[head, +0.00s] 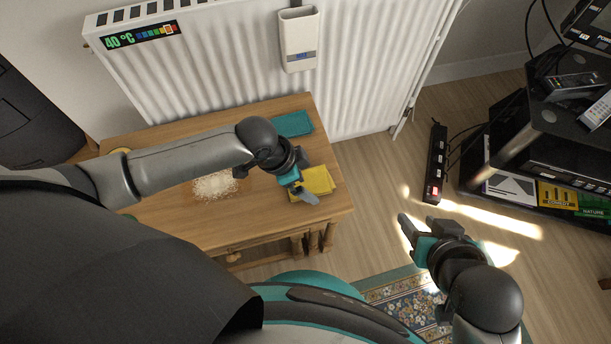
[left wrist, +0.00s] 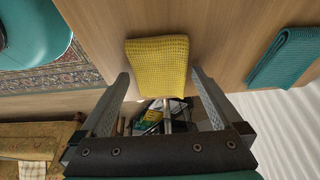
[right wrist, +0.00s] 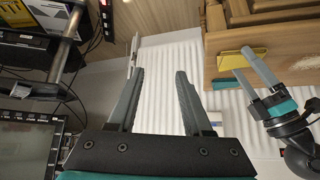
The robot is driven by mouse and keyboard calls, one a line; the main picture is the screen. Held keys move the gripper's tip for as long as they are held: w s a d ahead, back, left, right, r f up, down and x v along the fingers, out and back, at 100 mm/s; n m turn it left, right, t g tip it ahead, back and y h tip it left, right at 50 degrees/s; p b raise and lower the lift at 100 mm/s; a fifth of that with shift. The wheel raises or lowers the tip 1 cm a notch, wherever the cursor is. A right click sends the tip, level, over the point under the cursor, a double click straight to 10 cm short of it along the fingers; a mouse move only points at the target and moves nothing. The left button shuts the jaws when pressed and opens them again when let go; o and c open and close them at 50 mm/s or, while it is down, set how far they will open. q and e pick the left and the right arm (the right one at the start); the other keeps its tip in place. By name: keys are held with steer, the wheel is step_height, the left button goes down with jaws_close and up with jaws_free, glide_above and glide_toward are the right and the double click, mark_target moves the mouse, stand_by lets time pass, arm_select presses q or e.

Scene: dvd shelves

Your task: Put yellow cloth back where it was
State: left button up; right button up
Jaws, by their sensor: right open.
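The yellow cloth (head: 318,179) lies folded at the right end of the wooden table (head: 180,218). It also shows in the left wrist view (left wrist: 157,62), near the table edge, and in the right wrist view (right wrist: 236,60) at the table's corner. My left gripper (head: 307,196) is at the cloth, partly covering it in the head view. Its fingers are spread, with the cloth between and beyond their tips; contact cannot be told. My right gripper (head: 412,225) is open and empty, off the table to the right; its spread fingers show in its wrist view (right wrist: 160,72).
A folded teal cloth (head: 291,124) lies at the table's back. A pale grainy pile (head: 215,186) is on the table beneath my left arm. A white radiator (head: 215,62) stands behind. A power strip (head: 436,163) and black shelf (head: 545,120) are to the right, with floor between.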

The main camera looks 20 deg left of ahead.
mark_target(308, 181)
arm_select(q)
steer(key=shift+r, duration=0.1)
steer(key=shift+r, duration=0.2)
steer(key=shift+s+a+r+p, duration=0.1)
steer(key=shift+a+r+p, duration=0.1)
steer(key=shift+r+p, duration=0.25)
steer(key=shift+p+v, duration=0.55)
steer(key=shift+v, duration=0.45)
arm_select(e)
steer(key=s+d+g+h, duration=0.1)
steer(key=s+d+g, duration=0.2)
arm_select(q)
steer(key=p+v, duration=0.4)
steer(key=v, duration=0.4)
steer(key=shift+r+p, duration=0.35)
arm_select(e)
step_height(308, 181, down, 10)
steer(key=s+g, duration=0.1)
steer(key=shift+s+d, duration=0.25)
steer(key=shift+s, duration=0.1)
